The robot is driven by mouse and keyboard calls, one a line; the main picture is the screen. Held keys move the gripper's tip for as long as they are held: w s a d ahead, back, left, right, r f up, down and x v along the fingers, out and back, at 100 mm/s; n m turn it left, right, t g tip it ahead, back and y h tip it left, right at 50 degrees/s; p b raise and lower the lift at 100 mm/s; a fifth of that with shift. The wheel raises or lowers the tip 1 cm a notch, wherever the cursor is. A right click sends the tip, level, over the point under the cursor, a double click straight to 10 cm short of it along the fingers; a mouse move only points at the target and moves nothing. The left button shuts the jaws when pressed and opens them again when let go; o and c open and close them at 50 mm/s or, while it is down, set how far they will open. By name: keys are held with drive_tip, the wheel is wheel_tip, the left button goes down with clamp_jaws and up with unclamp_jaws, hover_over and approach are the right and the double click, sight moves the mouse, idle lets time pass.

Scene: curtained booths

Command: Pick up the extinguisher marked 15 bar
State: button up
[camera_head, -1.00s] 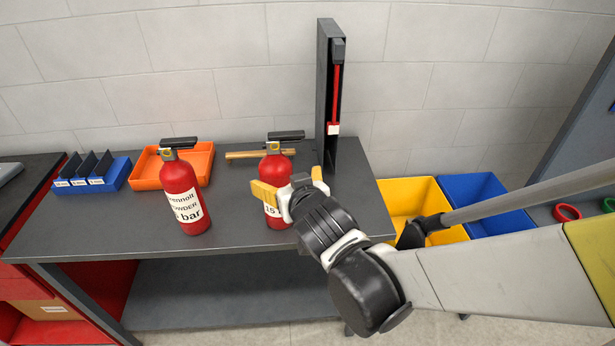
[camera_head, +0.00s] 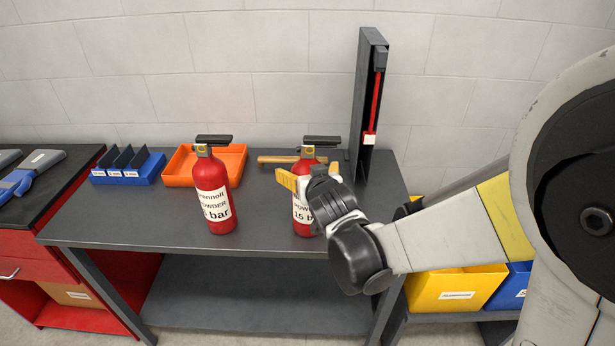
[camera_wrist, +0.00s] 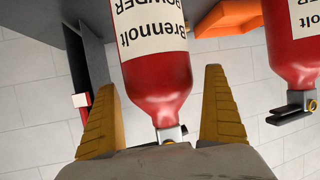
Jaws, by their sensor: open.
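A red extinguisher (camera_head: 303,212) stands upright on the grey workbench (camera_head: 130,213); its partly covered label shows "15 b". It fills the middle of the wrist view (camera_wrist: 160,75), upside down, with "Brennolt POWDER" readable. My gripper (camera_head: 307,175) is open, with one yellow finger on each side of this extinguisher's upper part. In the wrist view, gaps show between both fingers and the red body near its neck. A second red extinguisher (camera_head: 212,192) stands upright to the left; its label shows "5 bar", and the start of that line is cut off by the curve.
A blue divided bin (camera_head: 128,173), an orange tray (camera_head: 236,165) and a wooden-handled tool (camera_head: 277,160) lie along the back of the bench. A tall dark stand (camera_head: 362,110) with a red bar rises behind right. A yellow bin (camera_head: 450,290) is lower right. The bench front is clear.

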drive_tip(key=c, duration=1.5)
drive_tip(key=shift+r, duration=0.1)
